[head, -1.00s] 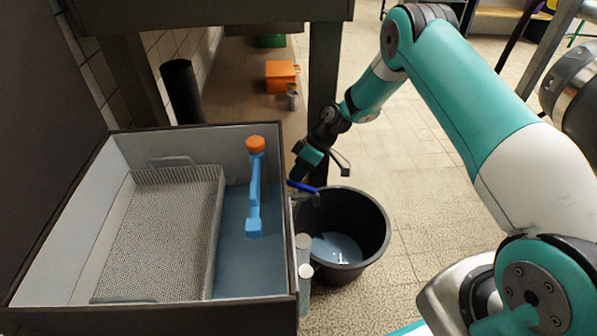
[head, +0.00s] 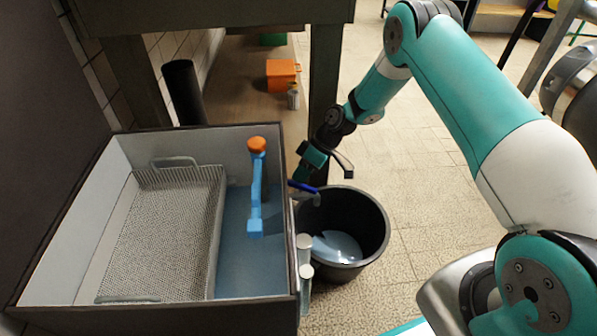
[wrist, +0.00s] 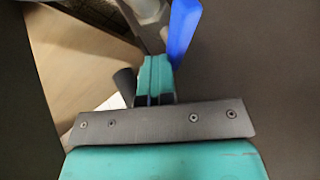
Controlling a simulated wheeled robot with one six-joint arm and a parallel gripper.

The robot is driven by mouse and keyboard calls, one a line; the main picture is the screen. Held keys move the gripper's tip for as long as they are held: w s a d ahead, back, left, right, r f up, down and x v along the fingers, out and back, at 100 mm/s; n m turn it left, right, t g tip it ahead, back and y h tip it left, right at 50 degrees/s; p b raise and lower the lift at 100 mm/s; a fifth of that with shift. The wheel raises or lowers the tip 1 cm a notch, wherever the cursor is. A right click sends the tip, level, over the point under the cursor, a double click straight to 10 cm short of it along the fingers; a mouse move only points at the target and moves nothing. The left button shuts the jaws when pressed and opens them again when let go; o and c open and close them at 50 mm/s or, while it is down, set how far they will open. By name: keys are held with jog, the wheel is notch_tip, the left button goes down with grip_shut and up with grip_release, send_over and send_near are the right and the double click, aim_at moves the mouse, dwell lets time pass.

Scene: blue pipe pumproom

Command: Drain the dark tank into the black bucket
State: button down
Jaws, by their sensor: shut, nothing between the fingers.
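The dark tank (head: 298,318) is a box with a dark rim and pale inner walls, at the left in the head view. Bluish liquid (head: 255,275) covers its floor. The black bucket (head: 375,215) stands on the floor against the tank's right side, with a pale pool of liquid (head: 338,248) inside. A blue lever (head: 303,187) sticks out by a grey spout (head: 312,199) over the bucket's rim; the lever also shows in the wrist view (wrist: 183,30). My gripper (head: 303,170) is shut and empty, close above and beside the lever. Contact between them cannot be told.
A perforated basket (head: 165,235) and a blue upright piece with an orange knob (head: 256,185) are in the tank. Pale cylinders (head: 304,262) stand at its right side. A dark table leg (head: 323,80) rises behind my gripper. The tiled floor right of the bucket is clear.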

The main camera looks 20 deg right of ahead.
aim_at(301, 186)
jog(key=p+v, duration=0.5)
jog(key=v, duration=1.1)
jog(key=shift+r, duration=0.3)
jog(key=c, duration=1.6)
grip_release()
jog(key=shift+d+r, duration=0.25)
jog(key=o, duration=0.4)
jog(key=shift+a+r, duration=0.1)
jog(key=shift+r, duration=0.15)
jog(key=shift+c, duration=0.2)
jog(key=shift+o, duration=0.6)
jog(key=shift+s+a+h+b, duration=0.15)
jog(key=shift+a+h+b, duration=0.2)
jog(key=shift+b, duration=0.25)
jog(key=s+a+r+m+t+h+b, duration=0.25)
jog(key=s+a+t+b, duration=0.2)
jog(key=s+b, duration=0.55)
jog(key=shift+n+h, duration=0.35)
jog(key=shift+h, duration=0.15)
jog(key=b+x, duration=0.3)
jog(key=x, duration=0.3)
jog(key=b+x, duration=0.4)
jog(key=x, duration=0.2)
jog(key=b+x, duration=0.4)
jog(key=x, duration=0.2)
jog(key=shift+w+a+f, duration=0.1)
jog(key=shift+w+a, duration=0.25)
jog(key=shift+w, duration=0.1)
